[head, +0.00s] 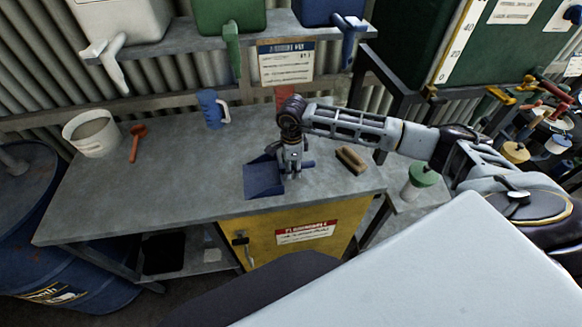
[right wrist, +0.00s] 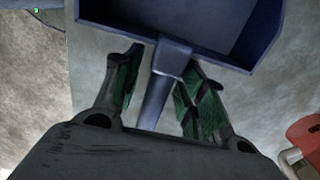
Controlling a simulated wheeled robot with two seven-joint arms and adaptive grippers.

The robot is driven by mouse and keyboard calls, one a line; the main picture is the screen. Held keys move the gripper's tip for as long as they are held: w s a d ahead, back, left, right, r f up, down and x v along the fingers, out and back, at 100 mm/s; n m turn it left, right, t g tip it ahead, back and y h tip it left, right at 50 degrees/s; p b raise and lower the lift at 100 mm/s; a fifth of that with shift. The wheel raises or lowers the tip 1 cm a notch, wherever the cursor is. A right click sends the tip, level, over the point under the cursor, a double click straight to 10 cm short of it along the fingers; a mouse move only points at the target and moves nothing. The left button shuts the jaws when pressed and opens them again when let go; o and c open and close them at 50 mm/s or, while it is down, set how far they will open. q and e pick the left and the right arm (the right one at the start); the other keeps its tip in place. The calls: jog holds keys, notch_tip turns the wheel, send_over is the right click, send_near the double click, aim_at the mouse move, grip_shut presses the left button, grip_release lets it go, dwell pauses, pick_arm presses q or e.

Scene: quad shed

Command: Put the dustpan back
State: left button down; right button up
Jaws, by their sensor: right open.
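The blue dustpan (head: 263,178) lies on the grey bench top, its pan to the left of my right gripper and its handle partly hidden by it. In the right wrist view the dustpan (right wrist: 262,50) shows at the top, with its handle (right wrist: 156,95) running down between my fingers. My right gripper (head: 291,174) is at the handle. In the right wrist view the right gripper (right wrist: 158,85) is open, one green-padded finger on each side of the handle, with gaps to both. My left gripper is not in view.
The bench (head: 130,190) also holds a white bucket (head: 91,139), a red scoop (head: 137,140), a blue jug (head: 210,110) and a brush (head: 351,160) right of the gripper. A shelf (head: 170,45) with coloured tanks runs above. The bench's left front is clear.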

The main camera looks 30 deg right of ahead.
jog(key=shift+r, duration=0.15)
notch_tip(320, 180, up, 12)
jog(key=b, duration=0.1)
jog(key=shift+b, duration=0.35)
jog(key=shift+d, duration=0.1)
dwell(0.9)
